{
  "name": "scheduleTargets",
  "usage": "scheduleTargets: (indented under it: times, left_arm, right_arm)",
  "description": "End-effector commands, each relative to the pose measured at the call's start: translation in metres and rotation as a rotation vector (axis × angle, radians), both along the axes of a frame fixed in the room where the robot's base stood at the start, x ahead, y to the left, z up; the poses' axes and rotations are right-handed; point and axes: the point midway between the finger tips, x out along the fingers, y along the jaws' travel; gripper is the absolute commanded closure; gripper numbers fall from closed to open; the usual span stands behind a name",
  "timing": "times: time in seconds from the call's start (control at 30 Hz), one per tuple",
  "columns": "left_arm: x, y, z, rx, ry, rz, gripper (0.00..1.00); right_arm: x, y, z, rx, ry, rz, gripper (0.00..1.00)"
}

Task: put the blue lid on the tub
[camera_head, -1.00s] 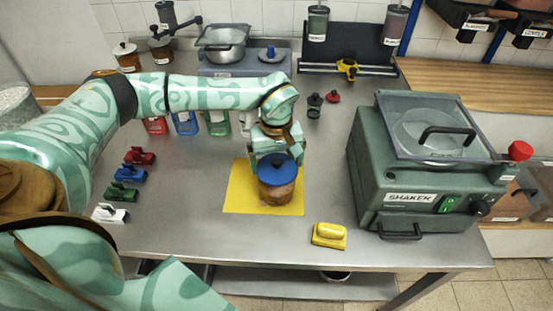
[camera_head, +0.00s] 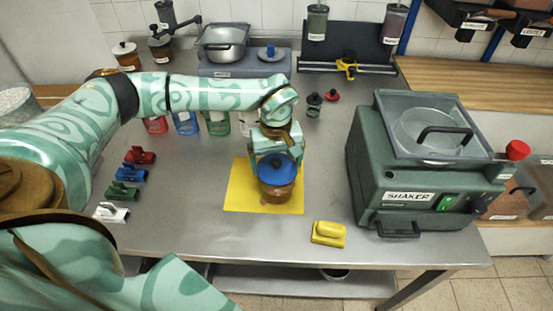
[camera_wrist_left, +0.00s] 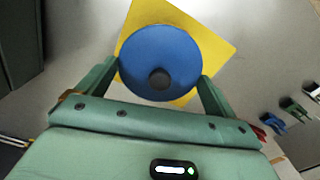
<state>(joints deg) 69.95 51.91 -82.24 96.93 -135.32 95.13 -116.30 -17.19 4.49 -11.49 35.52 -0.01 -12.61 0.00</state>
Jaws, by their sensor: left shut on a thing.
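The blue lid (camera_head: 277,165) is over the mouth of the tub (camera_head: 277,193), a clear round tub with brown contents. The tub stands on a yellow mat (camera_head: 238,190). My left gripper (camera_head: 276,161) is shut on the lid from its far side. In the left wrist view, the lid (camera_wrist_left: 155,50) with its dark knob sits between the two fingers (camera_wrist_left: 160,80) and hides the tub. The lid looks about level, but I cannot tell whether it touches the rim. My right gripper is not in view.
A green shaker machine (camera_head: 410,170) stands to the right. Red, blue, green and white handled pieces (camera_head: 125,191) stand at the left. A pan (camera_head: 222,45) is at the back.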

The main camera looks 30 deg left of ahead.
Motion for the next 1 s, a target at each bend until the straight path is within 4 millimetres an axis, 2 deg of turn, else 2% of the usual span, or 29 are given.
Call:
scheduleTargets:
  times: [1.0]
  left_arm:
    - [0.0001, 0.0003, -0.0004, 0.000, 0.000, 0.000, 0.29]
  right_arm:
    - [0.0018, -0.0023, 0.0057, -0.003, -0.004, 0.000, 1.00]
